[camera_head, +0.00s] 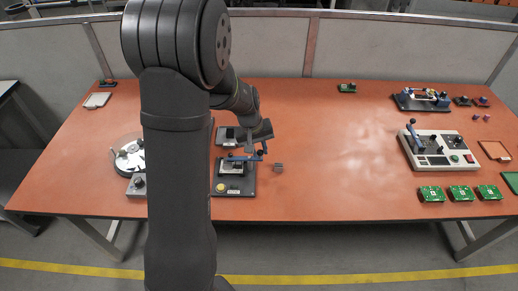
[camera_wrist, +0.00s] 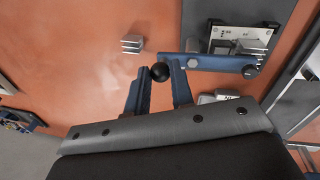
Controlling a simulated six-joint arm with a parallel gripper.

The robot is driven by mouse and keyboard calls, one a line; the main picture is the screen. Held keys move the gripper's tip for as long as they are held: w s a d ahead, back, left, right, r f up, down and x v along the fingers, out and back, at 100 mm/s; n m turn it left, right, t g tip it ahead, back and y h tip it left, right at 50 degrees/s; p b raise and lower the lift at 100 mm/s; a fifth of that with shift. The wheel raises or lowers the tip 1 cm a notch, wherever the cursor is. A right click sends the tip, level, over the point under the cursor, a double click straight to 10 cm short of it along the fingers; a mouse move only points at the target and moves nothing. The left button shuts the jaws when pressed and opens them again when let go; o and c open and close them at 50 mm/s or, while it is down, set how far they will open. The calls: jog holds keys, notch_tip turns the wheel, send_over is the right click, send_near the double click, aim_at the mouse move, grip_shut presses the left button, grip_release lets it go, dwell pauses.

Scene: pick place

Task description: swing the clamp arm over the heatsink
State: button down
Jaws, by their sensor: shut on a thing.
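The blue clamp arm (camera_wrist: 222,63) runs sideways along the near side of the fixture in the wrist view, with a round bolt at its right end. It also shows in the head view (camera_head: 243,158). Its black ball knob (camera_wrist: 160,72) sits between the blue fingers of my gripper (camera_wrist: 160,80), which is shut on it. A silver finned heatsink (camera_wrist: 252,47) lies on a pale board in the dark fixture (camera_wrist: 196,22), beside the arm. In the head view my gripper (camera_head: 262,150) is at the fixture's right, and the heatsink is too small to make out clearly.
A loose grey finned block (camera_wrist: 132,44) lies on the orange table left of the fixture; it also shows in the head view (camera_head: 278,167). A round dish device (camera_head: 130,155) stands left. A control box (camera_head: 440,150) and green boards (camera_head: 461,192) are right. The table's middle is clear.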

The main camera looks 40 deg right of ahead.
jog(key=c, duration=1.3)
grip_release()
jog(key=shift+o, duration=0.2)
jog(key=shift+r, duration=0.1)
notch_tip(320, 180, up, 17)
jog(key=w+a, duration=0.2)
jog(key=shift+a, duration=0.4)
send_near(249, 160)
jog(key=s+d+f, duration=0.2)
jog(key=d+f, duration=0.2)
jog(key=f, duration=0.1)
jog(key=shift+s+d, duration=0.25)
jog(key=shift+s, duration=0.15)
jog(key=shift+r, duration=0.15)
